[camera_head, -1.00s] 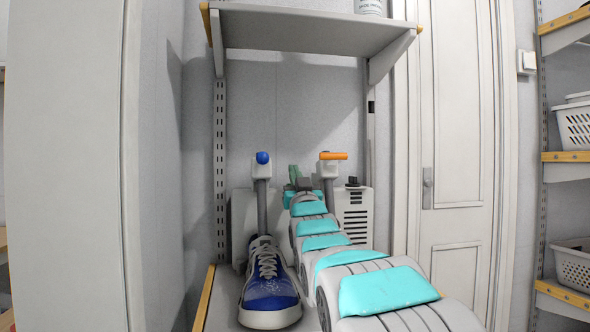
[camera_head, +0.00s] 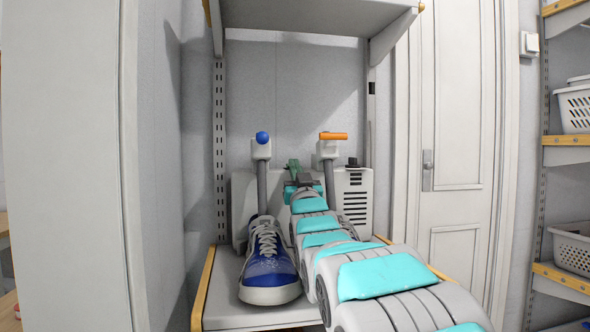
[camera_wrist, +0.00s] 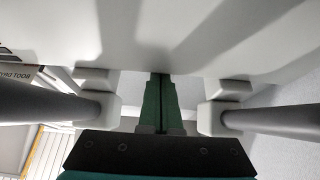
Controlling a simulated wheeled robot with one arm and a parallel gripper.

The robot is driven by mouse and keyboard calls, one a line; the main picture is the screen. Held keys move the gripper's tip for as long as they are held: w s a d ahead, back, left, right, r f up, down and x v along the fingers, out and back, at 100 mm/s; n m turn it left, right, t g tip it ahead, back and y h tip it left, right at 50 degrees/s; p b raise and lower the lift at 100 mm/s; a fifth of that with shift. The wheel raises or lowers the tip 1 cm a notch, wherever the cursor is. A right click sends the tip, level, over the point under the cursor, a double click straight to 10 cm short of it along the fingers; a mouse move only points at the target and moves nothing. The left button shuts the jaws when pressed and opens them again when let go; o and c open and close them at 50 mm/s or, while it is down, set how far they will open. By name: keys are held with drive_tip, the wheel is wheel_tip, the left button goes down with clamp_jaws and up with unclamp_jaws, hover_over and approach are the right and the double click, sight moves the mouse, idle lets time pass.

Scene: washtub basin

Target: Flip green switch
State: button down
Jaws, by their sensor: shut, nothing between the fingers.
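A white boot dryer (camera_head: 245,200) stands at the back of the lower shelf. It has two grey posts, one with a blue knob (camera_head: 262,137) and one with an orange handle (camera_head: 334,136). I cannot make out a green switch in either view; my arm and gripper cover the dryer's middle. My gripper (camera_head: 294,163), with green fingers, is between the two posts in front of the dryer. In the wrist view the shut, empty fingers (camera_wrist: 160,78) point at the white housing (camera_wrist: 165,40); I cannot tell whether they touch it.
Another laced shoe (camera_head: 347,226) is partly hidden behind my arm. A dark knob (camera_head: 352,162) tops the dryer's right side. An upper shelf (camera_head: 310,15) overhangs. A door (camera_head: 455,120) is right.

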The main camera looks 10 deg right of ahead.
drive_tip(key=b+v, duration=0.1)
drive_tip(key=v, duration=0.7)
drive_tip(key=shift+s+r, duration=0.25)
idle(0.6)
idle(0.4)
